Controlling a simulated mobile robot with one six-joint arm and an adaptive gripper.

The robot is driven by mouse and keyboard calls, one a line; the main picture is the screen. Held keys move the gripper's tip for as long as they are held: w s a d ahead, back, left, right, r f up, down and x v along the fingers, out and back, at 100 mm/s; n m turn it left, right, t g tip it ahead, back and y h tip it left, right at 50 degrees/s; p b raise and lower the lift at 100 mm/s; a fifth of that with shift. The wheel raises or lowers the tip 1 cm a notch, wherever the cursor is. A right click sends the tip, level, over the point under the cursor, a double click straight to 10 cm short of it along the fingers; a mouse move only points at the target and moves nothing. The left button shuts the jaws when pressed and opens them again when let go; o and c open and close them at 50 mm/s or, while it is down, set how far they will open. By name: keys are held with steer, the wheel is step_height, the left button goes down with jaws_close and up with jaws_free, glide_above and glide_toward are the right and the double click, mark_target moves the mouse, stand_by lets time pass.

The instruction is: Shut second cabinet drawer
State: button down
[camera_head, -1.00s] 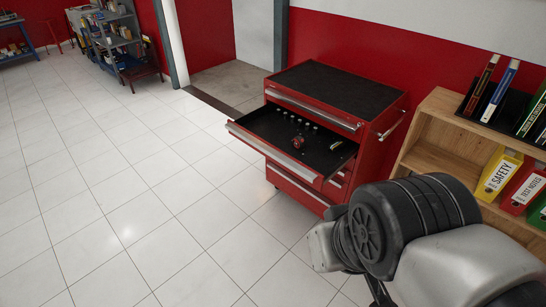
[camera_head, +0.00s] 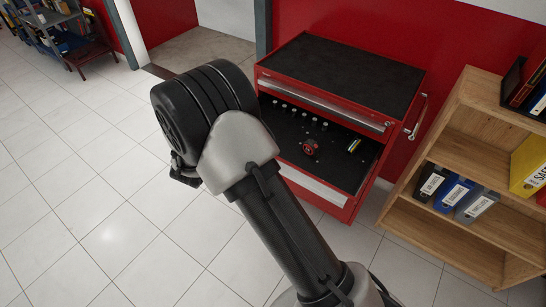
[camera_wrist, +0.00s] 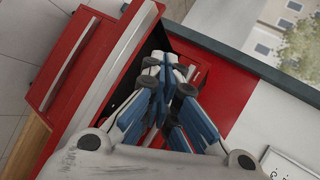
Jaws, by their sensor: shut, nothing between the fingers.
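The red tool cabinet (camera_head: 345,68) with a black top stands against the red wall in the head view. Its second drawer (camera_head: 335,160) is pulled out below the shut top drawer. Several small sockets, a red round tool and a yellow-marked item lie in the drawer. My arm covers the drawer's left part and much of its front, and hides my gripper in the head view. In the wrist view my gripper (camera_wrist: 168,66) is shut and empty. A red panel with a long silver handle strip (camera_wrist: 108,68) runs close beside its fingers; I cannot tell whether they touch.
A wooden shelf (camera_head: 455,145) with several binders stands right of the cabinet. A side handle (camera_head: 417,117) sticks out from the cabinet. A grey shelf rack (camera_head: 55,30) is at the far left. The tiled floor (camera_head: 75,190) at left is clear.

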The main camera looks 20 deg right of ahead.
steer(key=s+d+f+m+h, duration=0.45)
steer(key=s+f, duration=0.35)
steer(key=f, duration=0.2)
steer(key=s+d+f+m+h, duration=0.3)
steer(key=s+d+f+h, duration=0.25)
steer(key=s+f, duration=0.3)
steer(key=b+x, duration=0.3)
steer(key=x, duration=1)
steer(key=shift+w+d+f+h, duration=0.2)
steer(key=shift+d+h, duration=0.1)
